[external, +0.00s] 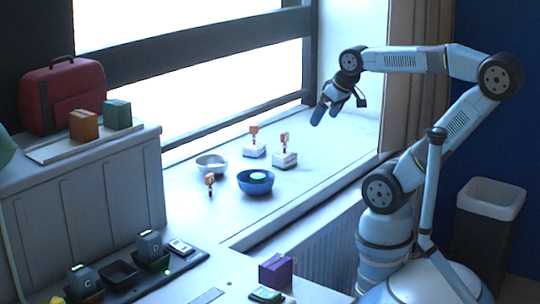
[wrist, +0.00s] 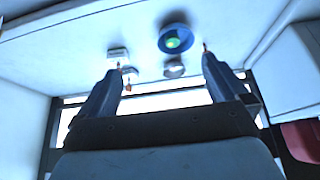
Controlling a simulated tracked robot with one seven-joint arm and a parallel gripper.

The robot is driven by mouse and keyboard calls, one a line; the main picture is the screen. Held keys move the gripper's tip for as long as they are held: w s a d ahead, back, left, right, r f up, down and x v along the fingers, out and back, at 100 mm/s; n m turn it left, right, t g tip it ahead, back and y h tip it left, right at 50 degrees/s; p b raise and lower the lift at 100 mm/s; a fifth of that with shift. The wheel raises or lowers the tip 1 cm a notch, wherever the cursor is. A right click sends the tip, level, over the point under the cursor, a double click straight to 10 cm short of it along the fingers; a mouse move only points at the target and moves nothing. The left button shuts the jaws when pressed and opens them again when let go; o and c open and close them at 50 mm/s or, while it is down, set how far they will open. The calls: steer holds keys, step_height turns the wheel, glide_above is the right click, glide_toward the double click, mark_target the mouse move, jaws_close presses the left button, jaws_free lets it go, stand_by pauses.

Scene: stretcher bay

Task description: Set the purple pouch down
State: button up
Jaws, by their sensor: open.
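The purple pouch (external: 276,270) is a small boxy shape standing upright on the light surface at the bottom of the external view. It does not show in the wrist view. My gripper (external: 325,118) is up above the window sill, far above and beyond the pouch, with nothing between its fingers. In the wrist view my gripper (wrist: 165,75) has its two fingers spread wide apart and empty.
On the sill stand a blue bowl (external: 256,186) with a green item, a white bowl (external: 212,165) and small white blocks (external: 284,159) with orange-topped pieces. A green-topped item (external: 266,294) lies close to the pouch. A red case (external: 64,95) stands on the left cabinet.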

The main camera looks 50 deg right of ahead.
mark_target(284, 271)
steer(key=shift+a, duration=0.1)
